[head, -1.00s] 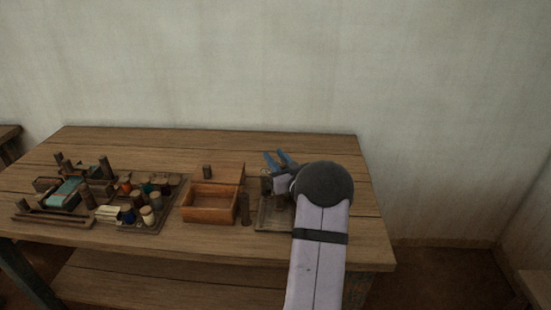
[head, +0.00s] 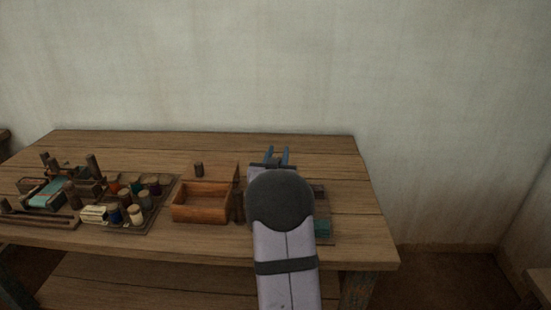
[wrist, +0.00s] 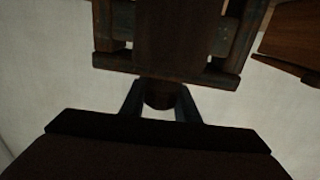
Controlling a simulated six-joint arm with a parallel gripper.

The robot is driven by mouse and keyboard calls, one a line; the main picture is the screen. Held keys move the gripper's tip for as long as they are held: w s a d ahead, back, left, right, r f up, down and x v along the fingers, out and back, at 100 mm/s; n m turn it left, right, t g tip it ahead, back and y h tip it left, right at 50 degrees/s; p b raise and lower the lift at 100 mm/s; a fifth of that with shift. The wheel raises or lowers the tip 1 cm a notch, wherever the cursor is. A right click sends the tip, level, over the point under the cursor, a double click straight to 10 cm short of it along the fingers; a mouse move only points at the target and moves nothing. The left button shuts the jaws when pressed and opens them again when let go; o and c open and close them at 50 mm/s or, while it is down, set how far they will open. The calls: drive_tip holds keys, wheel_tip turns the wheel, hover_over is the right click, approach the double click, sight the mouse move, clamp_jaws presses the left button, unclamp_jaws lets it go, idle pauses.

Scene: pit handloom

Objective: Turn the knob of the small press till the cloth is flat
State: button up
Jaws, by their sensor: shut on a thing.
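My gripper (wrist: 160,104) is shut on a dark round knob (wrist: 160,94) in the wrist view, one finger on each side. The knob joins the dark wooden small press (wrist: 225,76), whose frame fills the top of that view. In the head view, my gripper's blue fingers (head: 277,156) show just beyond my arm, which hides the knob and most of the press. Some teal cloth (head: 322,227) shows at the right of my arm, near the table's front. I cannot tell how flat it is.
A wooden table (head: 350,222) bears everything. An open wooden box (head: 201,216) stands left of my arm. Farther left is a tray (head: 150,229) with several spools, and a small wooden device with teal cloth (head: 45,194). The table's right end is clear.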

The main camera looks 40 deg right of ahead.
drive_tip(key=shift+s+d+m+g+h+p, duration=0.1)
drive_tip(key=shift+m+g+h+p, duration=0.1)
drive_tip(key=shift+m+g+h, duration=0.35)
drive_tip(key=shift+s+d+m+g+h+p, duration=0.15)
drive_tip(key=shift+m+g+h, duration=0.15)
drive_tip(key=shift+g, duration=0.35)
drive_tip(key=o, duration=1)
drive_tip(key=shift+o, duration=0.2)
drive_tip(key=shift+m, duration=0.25)
wheel_tip(320, 180, up, 10)
drive_tip(key=shift+p, duration=0.35)
